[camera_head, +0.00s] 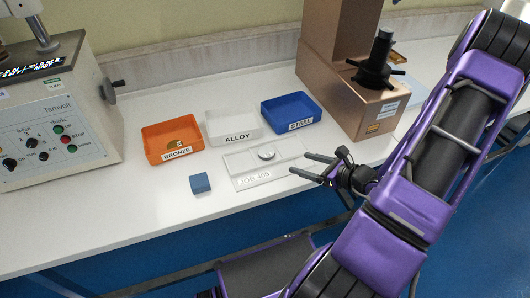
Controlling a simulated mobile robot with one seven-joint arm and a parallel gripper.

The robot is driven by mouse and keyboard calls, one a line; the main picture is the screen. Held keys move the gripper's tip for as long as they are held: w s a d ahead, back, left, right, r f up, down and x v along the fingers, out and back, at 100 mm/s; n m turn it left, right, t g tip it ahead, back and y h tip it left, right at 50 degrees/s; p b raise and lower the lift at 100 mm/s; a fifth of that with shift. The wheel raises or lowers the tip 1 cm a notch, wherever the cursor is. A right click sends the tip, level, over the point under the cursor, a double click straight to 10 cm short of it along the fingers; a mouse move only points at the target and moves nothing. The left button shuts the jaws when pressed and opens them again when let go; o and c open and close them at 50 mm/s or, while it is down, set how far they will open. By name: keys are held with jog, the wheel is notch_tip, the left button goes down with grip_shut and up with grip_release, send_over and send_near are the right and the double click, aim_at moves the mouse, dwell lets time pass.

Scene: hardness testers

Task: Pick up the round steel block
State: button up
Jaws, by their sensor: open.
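The round steel block (267,153) is a small silvery disc. It lies in a white tray labelled JOB 405 (240,170), toward the tray's back right part. My gripper (305,165) comes in from the right, with its dark fingers spread apart and pointing left. Its fingertips are over or near the tray's right edge, to the right of the round block and apart from it. Nothing shows between the fingers. The exact height of the fingers above the tray is hard to tell.
Behind the tray stand an orange BRONZE bin (153,142) holding a small piece, a white ALLOY bin (218,117) and a blue STEEL bin (310,106). A copper-coloured tester (325,70) and a Tamvoll machine (85,135) flank the bench.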

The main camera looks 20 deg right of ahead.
aim_at(267, 152)
jog(key=x, duration=1.3)
jog(key=shift+w+a, duration=0.1)
jog(key=shift+w, duration=0.3)
grip_shut()
